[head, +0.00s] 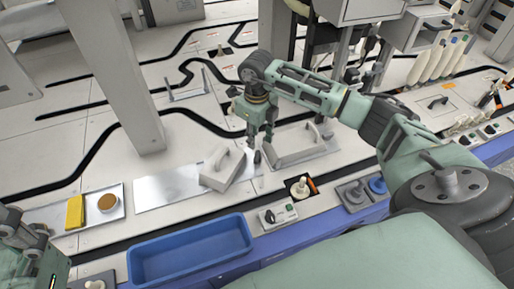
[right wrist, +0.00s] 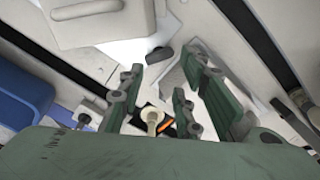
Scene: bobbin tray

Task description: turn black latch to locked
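A small black piece that looks like the latch (head: 257,157) stands at the right edge of the tilted white lid, just below my right gripper. In the right wrist view it is a dark rounded piece (right wrist: 160,54) seen between the fingertips. Whether it is locked cannot be told. My right gripper (head: 260,139) points down, its fingers apart and empty; they also show in the right wrist view (right wrist: 164,72). I cannot tell whether a fingertip touches the latch. My left gripper (head: 27,238) is partly in view at the lower left edge, its fingers unclear.
A tilted white lid with a handle (head: 222,168) and a second handled cover (head: 300,146) flank the latch. A switch box (head: 289,213), a blue bin (head: 190,268) and a tray with a yellow block (head: 75,212) lie nearer. A bare metal plate (head: 165,189) is at left.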

